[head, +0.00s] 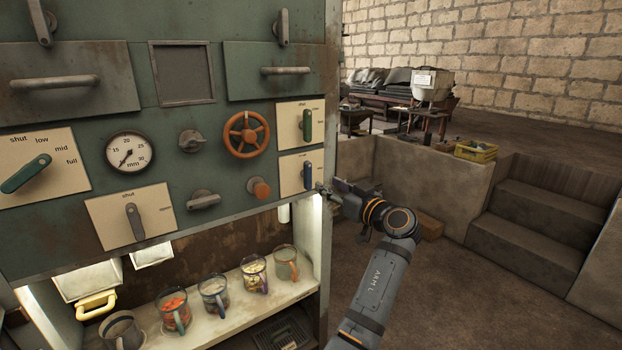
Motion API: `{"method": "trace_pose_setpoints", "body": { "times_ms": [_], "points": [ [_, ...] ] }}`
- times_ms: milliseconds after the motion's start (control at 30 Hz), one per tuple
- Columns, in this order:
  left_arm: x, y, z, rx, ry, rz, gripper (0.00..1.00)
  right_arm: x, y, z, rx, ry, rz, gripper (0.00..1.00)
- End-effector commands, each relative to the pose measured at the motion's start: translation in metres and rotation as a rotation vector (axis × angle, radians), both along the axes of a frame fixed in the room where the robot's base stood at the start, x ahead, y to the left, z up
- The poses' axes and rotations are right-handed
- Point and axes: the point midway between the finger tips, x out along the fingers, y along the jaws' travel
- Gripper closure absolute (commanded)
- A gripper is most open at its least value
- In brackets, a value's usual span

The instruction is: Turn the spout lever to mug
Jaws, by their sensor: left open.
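Several levers sit on cream plates on the green cabinet front; I cannot tell by label which is the spout lever. A blue lever (307,175) on the right-hand lower plate points up. A green lever (306,125) stands upright above it. A grey lever (135,222) on the lower middle plate stands upright under "shut". A green lever (26,174) at the left lies slanted. My left gripper (326,189) is open, just right of the blue lever's plate, apart from the lever. Mugs (213,297) stand on the lit shelf below. My right gripper is not in view.
An orange handwheel (246,135), a gauge (129,152), a grey knob (190,140) and an orange knob (261,190) share the panel. Drawer handles (286,70) jut out above. Steps (530,225) and a low wall stand at the right, with open floor before them.

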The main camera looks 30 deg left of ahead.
Motion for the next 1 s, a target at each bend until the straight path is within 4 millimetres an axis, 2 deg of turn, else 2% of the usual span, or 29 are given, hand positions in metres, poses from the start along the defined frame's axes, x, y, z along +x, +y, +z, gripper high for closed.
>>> {"method": "trace_pose_setpoints", "body": {
  "times_ms": [300,433,600,833,1000],
  "points": [
    [0.025,0.062,0.003,0.005,0.003,0.002,0.58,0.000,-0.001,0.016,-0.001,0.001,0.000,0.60],
    [0.033,0.079,0.002,0.003,0.003,0.000,0.58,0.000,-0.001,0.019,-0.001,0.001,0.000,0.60],
    [0.037,0.088,0.000,0.001,0.003,-0.001,0.58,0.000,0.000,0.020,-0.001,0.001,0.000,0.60],
    [0.037,0.089,0.000,0.000,0.003,-0.002,0.58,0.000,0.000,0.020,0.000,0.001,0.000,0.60],
    [0.037,0.089,-0.001,0.000,0.003,-0.002,0.82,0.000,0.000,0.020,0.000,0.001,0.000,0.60]
  ]
}}
